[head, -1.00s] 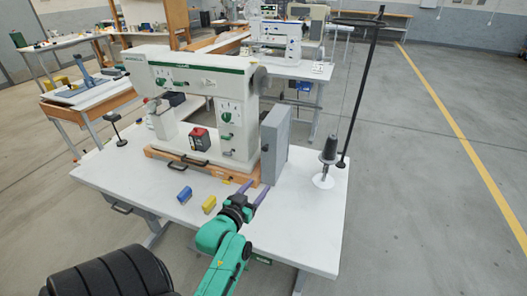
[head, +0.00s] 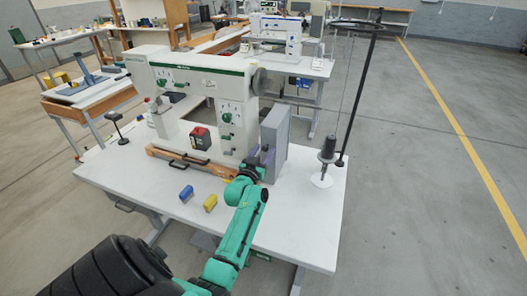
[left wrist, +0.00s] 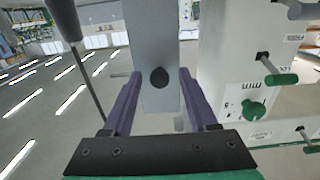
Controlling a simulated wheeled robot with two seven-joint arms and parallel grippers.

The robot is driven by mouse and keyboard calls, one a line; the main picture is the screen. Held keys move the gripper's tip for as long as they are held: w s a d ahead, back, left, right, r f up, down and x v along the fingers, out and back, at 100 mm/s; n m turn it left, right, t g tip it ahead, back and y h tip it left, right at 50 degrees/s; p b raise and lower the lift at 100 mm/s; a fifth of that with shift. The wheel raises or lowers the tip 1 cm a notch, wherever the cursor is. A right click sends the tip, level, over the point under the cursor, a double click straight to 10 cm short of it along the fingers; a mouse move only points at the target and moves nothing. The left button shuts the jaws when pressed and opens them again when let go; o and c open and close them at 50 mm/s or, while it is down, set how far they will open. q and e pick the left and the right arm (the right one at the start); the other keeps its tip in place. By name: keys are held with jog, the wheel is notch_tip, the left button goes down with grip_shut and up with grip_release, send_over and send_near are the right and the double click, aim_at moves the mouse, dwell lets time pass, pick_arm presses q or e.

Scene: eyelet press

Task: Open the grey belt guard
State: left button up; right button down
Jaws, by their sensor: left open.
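The grey belt guard (head: 279,135) stands upright as a tall box at the right end of the white and green machine (head: 200,80). In the left wrist view its narrow face (left wrist: 155,40) lies between my fingers, with a dark round knob (left wrist: 159,77) on it. My left gripper (head: 262,158) is at the front face of the guard, its purple fingers open, one on each side of the knob. I see no clear contact between the fingers (left wrist: 158,92) and the knob. My right gripper is not in view.
A blue block (head: 186,192) and a yellow block (head: 210,202) lie on the white table (head: 290,230) left of my arm. A thread cone (head: 327,152) and a tall black stand (head: 357,90) are to the right. A red and black box (head: 200,137) sits under the machine arm.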

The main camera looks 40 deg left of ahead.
pick_arm(q)
grip_shut()
dwell(1.4)
